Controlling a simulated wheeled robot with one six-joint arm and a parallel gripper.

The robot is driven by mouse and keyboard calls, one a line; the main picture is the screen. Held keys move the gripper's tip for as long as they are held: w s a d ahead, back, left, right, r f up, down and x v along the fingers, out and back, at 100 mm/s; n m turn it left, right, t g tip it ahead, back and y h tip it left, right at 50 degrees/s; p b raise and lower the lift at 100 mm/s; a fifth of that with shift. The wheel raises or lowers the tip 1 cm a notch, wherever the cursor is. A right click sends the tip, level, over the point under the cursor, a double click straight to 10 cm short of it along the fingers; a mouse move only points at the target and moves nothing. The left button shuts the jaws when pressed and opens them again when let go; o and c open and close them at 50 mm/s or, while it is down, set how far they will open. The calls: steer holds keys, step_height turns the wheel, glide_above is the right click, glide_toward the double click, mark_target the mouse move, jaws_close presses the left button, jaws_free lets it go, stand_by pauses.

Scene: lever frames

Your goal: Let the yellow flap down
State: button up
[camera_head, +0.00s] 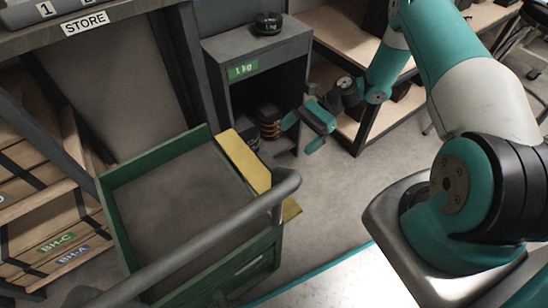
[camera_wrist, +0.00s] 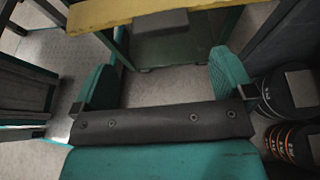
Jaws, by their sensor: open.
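The yellow flap (camera_head: 243,158) runs along the right side of a green-walled cart (camera_head: 112,215). A thick grey bar crosses in front of part of it, and a yellow corner shows beyond the bar. In the wrist view the flap (camera_wrist: 105,14) is a yellow band across the top, with a dark grey block (camera_wrist: 161,24) at its lower edge. I cannot tell its exact tilt. My gripper (camera_head: 302,132) is to the right of the flap, apart from it. In the wrist view the two teal fingers of my gripper (camera_wrist: 163,75) are wide apart with nothing between them.
A dark grey cabinet (camera_head: 258,50) stands behind, with a black weight (camera_head: 268,23) on top and orange-ringed weights (camera_head: 270,125) inside. Wooden shelves (camera_head: 330,65) stand at the right. The grey bar (camera_head: 200,240) crosses the cart. Floor (camera_head: 340,190) right of the cart is clear.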

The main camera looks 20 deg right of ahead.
mark_target(272, 158)
steer(key=b+x, duration=0.1)
steer(key=x, duration=0.7)
steer(key=shift+a+f, duration=0.15)
steer(key=shift+a, duration=0.2)
steer(key=c, duration=1.1)
steer(key=p, duration=0.1)
steer(key=r+h+p, duration=0.1)
steer(key=p, duration=0.1)
steer(key=shift+s+a+r, duration=0.1)
steer(key=shift+a+r, duration=0.05)
steer(key=shift+r, duration=0.2)
steer(key=shift+a+r+p, duration=0.15)
steer(key=shift+r+p, duration=0.1)
steer(key=shift+p, duration=0.4)
